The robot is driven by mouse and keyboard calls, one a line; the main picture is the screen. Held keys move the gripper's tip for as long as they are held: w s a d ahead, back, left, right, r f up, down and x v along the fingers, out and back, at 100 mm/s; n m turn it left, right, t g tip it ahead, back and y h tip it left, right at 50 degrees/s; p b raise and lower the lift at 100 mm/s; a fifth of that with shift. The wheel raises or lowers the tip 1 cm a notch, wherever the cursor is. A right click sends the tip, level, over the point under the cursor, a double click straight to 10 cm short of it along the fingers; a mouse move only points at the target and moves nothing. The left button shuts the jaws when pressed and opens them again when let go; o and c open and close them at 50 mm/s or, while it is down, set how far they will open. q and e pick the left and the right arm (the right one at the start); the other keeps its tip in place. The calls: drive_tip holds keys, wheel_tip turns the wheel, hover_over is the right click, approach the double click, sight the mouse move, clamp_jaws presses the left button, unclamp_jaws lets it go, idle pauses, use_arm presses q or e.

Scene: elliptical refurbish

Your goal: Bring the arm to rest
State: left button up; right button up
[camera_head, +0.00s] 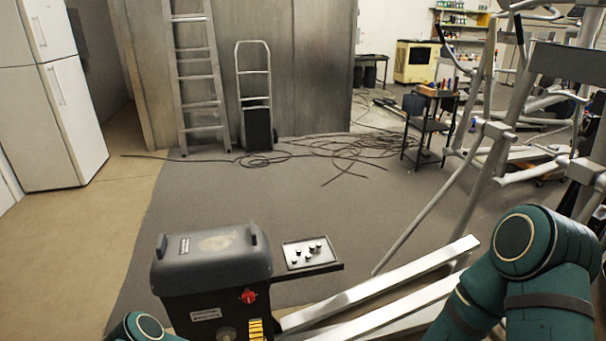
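My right arm (535,265) shows as a bent green link with dark bands at the lower right. A small part of my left arm (143,327) shows at the bottom left edge. Neither gripper is in the picture, so I cannot see what they hold or whether they are open. The arms show no hold on anything in view.
A dark machine (210,268) with a red knob and a side tray (311,254) of small metal parts stands close in front. An elliptical trainer frame (487,130) fills the right side. Cables (340,150) lie on the grey floor (260,200), otherwise mostly clear beyond the machine.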

use_arm(q)
drive_tip(key=s+d+m+g+h, duration=0.1)
drive_tip(key=d+m+g+h, duration=0.4)
drive_tip(key=m, duration=0.3)
drive_tip(key=s+r+m+g+h, duration=0.1)
drive_tip(key=s+m+g, duration=0.4)
drive_tip(key=s, duration=0.5)
drive_tip(key=s+r+m+g+h, duration=0.1)
drive_tip(key=s+r+m+g, duration=0.2)
drive_tip(key=s, duration=0.8)
drive_tip(key=m+g, duration=0.2)
drive_tip(key=m, duration=0.1)
drive_tip(key=shift+r+g, duration=0.4)
